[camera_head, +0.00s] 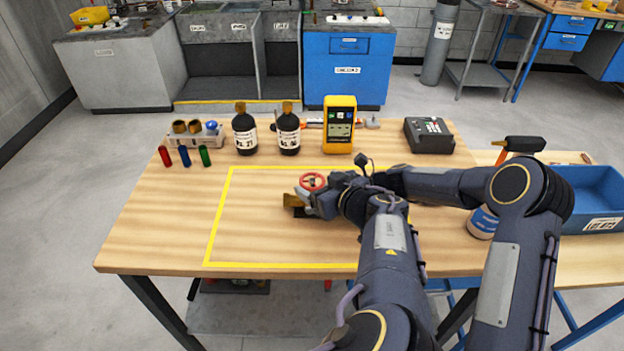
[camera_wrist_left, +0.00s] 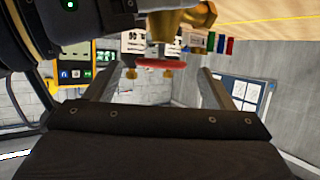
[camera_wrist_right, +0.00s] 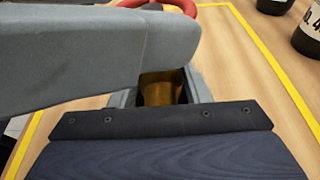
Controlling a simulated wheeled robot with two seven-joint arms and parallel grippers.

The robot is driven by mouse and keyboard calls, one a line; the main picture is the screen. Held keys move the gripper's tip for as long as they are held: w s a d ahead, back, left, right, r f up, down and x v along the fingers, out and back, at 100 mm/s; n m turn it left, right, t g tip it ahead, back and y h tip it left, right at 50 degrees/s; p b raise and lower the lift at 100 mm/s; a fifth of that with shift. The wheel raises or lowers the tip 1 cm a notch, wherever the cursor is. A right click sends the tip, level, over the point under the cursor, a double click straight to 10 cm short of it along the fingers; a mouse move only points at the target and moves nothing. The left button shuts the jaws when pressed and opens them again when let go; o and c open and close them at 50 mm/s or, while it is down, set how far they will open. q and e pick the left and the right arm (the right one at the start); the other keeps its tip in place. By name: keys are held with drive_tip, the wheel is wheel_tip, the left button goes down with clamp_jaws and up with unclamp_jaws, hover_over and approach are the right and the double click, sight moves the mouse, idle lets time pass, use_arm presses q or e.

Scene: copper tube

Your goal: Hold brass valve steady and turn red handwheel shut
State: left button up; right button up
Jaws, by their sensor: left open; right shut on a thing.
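The brass valve (camera_head: 293,201) stands inside the yellow outline on the table, with its red handwheel (camera_head: 313,181) on top. My right gripper (camera_head: 315,204) is shut on the brass body (camera_wrist_right: 160,90), which shows between its fingers in the right wrist view. The handwheel's edge shows at the top there (camera_wrist_right: 170,8). My left gripper (camera_head: 332,184) is open just right of the handwheel. In the left wrist view, which is upside down, the handwheel (camera_wrist_left: 160,65) appears between the spread fingers (camera_wrist_left: 178,85), with room on both sides. Contact cannot be told. My arms hide part of the valve.
Two dark bottles (camera_head: 288,132), a yellow meter (camera_head: 339,125) and a black box (camera_head: 428,136) stand along the back. Coloured tubes (camera_head: 185,156) stand at back left. A blue bin (camera_head: 590,192) is at right. The table's left front is clear.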

sight(313, 181)
use_arm(q)
drive_tip(key=shift+x, duration=2.05)
drive_tip(key=shift+c, duration=0.5)
drive_tip(key=c, duration=0.9)
drive_tip(key=shift+m+h, duration=0.3)
